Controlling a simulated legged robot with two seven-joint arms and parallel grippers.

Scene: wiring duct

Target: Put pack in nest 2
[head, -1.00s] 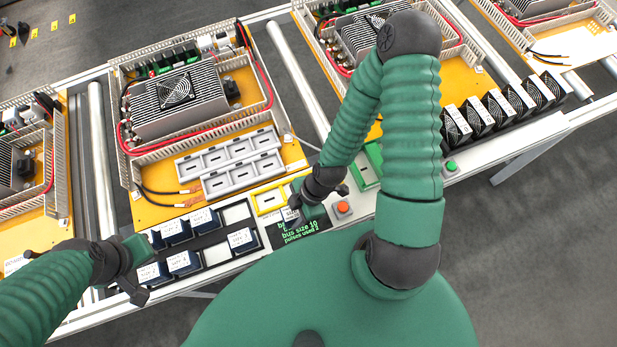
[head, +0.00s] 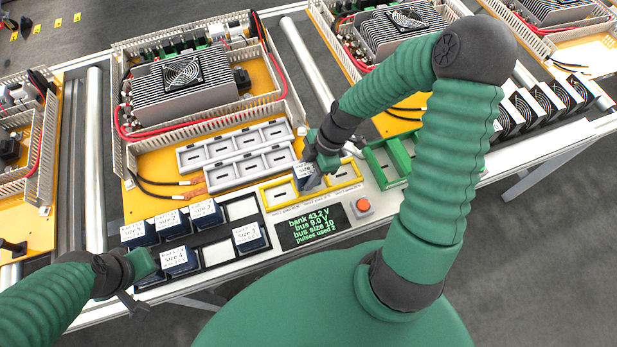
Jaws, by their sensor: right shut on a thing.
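My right gripper (head: 315,172) is shut on a dark blue pack with a white label (head: 304,173). The pack is over the yellow frame (head: 284,206), near the right end of the grey nest trays (head: 222,172). I cannot tell whether it touches either one. The gripper hides part of the pack and the frame. The grey trays have two rows of compartments that look empty; nest numbers are not readable. My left gripper (head: 138,290) is beside the black rack (head: 217,254), close to a labelled pack (head: 180,261); its jaw state is unclear.
Several labelled packs stand in the black rack, which also has empty slots. A display (head: 308,228) reads bank 43.2 V and bus 9.0 V. Right of it are a red button (head: 363,207) and a green tray (head: 383,165). A finned heat sink with fan (head: 185,85) stands behind.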

